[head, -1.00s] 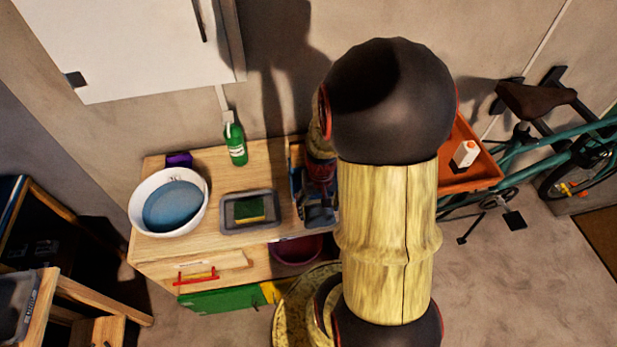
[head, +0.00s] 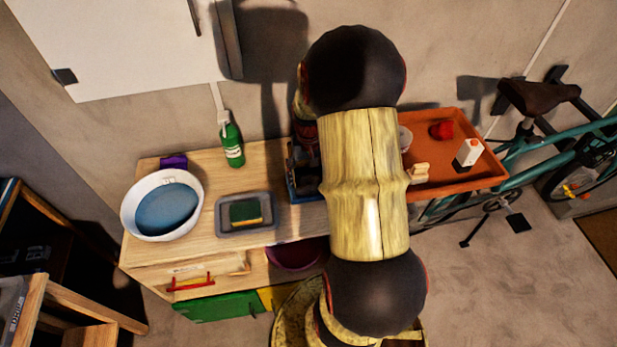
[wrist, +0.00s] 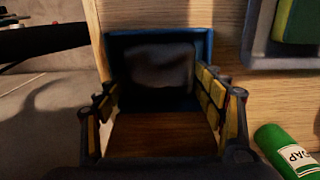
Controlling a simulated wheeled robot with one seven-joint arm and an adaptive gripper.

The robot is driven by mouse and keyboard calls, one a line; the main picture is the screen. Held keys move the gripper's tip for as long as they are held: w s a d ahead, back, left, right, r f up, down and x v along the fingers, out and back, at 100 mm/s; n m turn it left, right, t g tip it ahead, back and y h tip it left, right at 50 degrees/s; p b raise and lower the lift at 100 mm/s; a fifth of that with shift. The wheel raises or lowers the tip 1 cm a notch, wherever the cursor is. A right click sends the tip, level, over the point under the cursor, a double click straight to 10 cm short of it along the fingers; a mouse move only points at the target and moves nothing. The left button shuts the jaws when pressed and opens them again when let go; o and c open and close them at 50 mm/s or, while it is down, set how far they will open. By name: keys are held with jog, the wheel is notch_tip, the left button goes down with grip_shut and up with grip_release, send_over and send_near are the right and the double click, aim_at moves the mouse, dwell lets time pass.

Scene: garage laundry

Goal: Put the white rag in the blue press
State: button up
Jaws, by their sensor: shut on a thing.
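The blue press (wrist: 204,48) stands on the wooden worktop and fills the middle of the wrist view. In the head view the blue press (head: 291,184) is largely covered by my arm. The white rag (wrist: 158,65) shows as a shaded grey-white patch between and just beyond the fingertips, against the press's dark inside. My gripper (wrist: 157,86), with yellow-padded fingers, is over the press and shut on the rag. I cannot tell whether the rag touches the press floor. A dark brown wooden surface shows between the fingers, nearer the camera.
A sponge tray (head: 220,228), a green soap bottle (head: 233,145) and a white basin (head: 127,212) stand left of the press. An orange tray (head: 465,183) with a carton (head: 468,152) and a red item (head: 442,130) is to the right. A bicycle (head: 540,97) stands beyond.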

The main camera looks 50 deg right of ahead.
jog(key=shift+r, duration=0.1)
jog(key=o, duration=1.2)
jog(key=shift+f, duration=0.2)
jog(key=shift+o, duration=0.2)
